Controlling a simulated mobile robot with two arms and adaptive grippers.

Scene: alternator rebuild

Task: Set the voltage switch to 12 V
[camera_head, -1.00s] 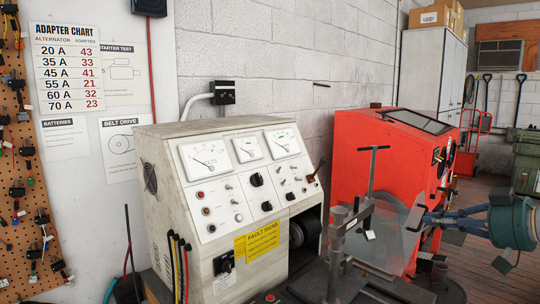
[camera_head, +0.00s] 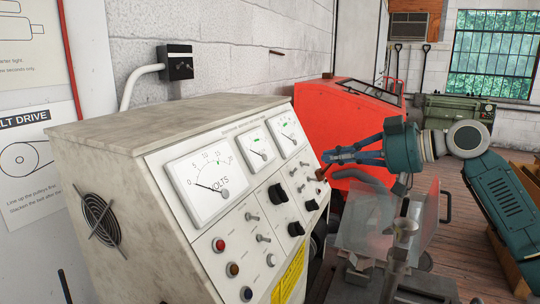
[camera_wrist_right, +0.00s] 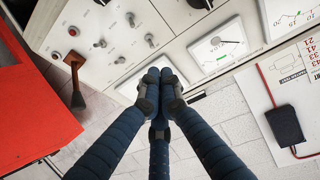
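The test bench's pale control panel (camera_head: 240,205) carries dial gauges, toggle switches and black rotary knobs. A large volts gauge (camera_head: 205,180) sits at its upper left. One black knob (camera_head: 278,194) is mid-panel, with another below it (camera_head: 296,229). The labels are too small to read, so I cannot tell which control is the voltage switch. My right gripper (camera_head: 330,157) is at the panel's right side. In the right wrist view, its fingertips (camera_wrist_right: 159,87) are together, with nothing seen between them, in front of the panel's edge near a small gauge. My left gripper is out of view.
A red cabinet (camera_head: 345,120) stands behind and right of the bench. A clear shield (camera_head: 375,225) and a metal stand (camera_head: 400,240) are in front at the right. A black wall box (camera_head: 175,62) is behind.

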